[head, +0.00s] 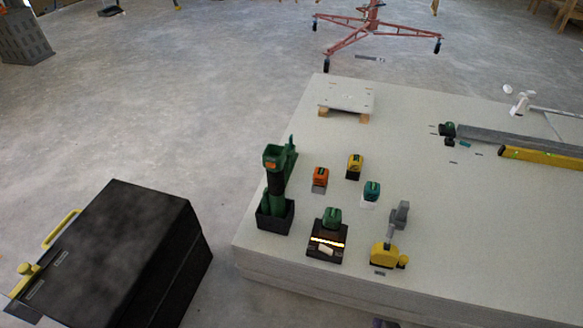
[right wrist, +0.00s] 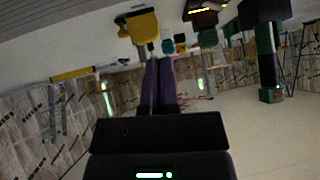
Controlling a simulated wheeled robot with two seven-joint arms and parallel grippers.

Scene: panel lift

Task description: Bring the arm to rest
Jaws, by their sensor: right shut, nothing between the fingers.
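My right gripper (head: 384,322) only just shows at the bottom edge of the head view, below the front edge of the board stack (head: 480,225). In the right wrist view its two dark purple fingers (right wrist: 163,85) lie together, with nothing between them. My left gripper is not in view.
On the stack stand a green drill (head: 276,180) in a dark holder, a charger (head: 327,242) with a green battery, several small batteries and a yellow level (head: 540,157). A black toolbox (head: 120,245) sits at left. A red lift base (head: 370,30) stands behind.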

